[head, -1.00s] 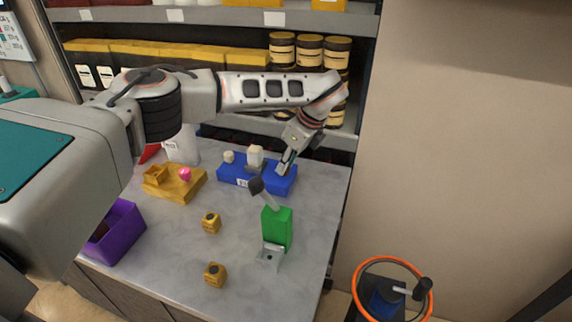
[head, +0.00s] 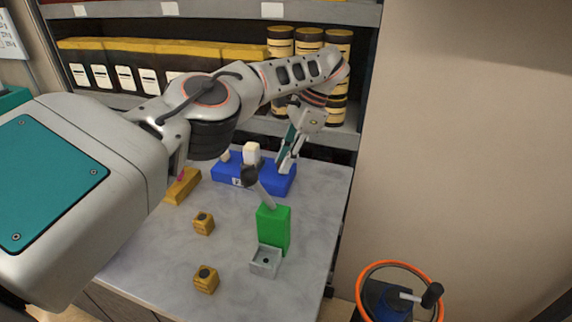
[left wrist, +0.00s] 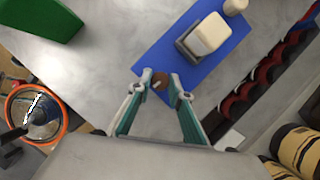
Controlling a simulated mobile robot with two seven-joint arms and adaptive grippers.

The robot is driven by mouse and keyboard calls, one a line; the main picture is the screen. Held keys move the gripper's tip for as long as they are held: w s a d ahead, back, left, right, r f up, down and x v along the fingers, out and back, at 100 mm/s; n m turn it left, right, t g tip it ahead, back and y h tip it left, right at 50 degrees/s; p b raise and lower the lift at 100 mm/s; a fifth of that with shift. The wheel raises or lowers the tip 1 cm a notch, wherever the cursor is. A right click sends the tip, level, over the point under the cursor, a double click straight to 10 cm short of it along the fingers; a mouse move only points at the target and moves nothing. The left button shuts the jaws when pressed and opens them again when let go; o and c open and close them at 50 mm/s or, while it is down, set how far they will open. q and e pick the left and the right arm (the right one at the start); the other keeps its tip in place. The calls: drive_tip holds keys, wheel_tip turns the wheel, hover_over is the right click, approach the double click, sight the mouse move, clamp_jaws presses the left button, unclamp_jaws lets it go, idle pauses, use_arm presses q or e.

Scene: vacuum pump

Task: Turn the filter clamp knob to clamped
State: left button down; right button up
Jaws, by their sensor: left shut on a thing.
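The blue base (head: 225,174) stands at the back of the table and carries a cream block (head: 251,154). In the left wrist view the cream block (left wrist: 208,34) sits in a grey holder on the blue base (left wrist: 165,45). A small round brown knob (left wrist: 160,80) is near the base's end. My left gripper (left wrist: 161,87) has its fingertips on either side of this knob and is shut on it. In the head view my left gripper (head: 285,168) points down at the base's right end, and the knob is hidden there. My right gripper is not in view.
A green block (head: 273,228) with a dark-tipped lever stands in front of the base, beside a grey tray (head: 265,262). Two small yellow blocks (head: 204,223) (head: 206,279) lie to the left. An orange-rimmed wheel (head: 399,264) is beyond the table's right edge.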

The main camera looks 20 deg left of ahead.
use_arm(q)
drive_tip(key=shift+f+n+b, duration=0.1)
drive_tip(key=shift+n+b, duration=0.4)
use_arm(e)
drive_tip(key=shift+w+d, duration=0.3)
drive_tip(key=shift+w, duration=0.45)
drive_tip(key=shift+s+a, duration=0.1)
use_arm(q)
drive_tip(key=c, duration=1.9)
unclamp_jaws()
drive_tip(key=shift+o, duration=0.3)
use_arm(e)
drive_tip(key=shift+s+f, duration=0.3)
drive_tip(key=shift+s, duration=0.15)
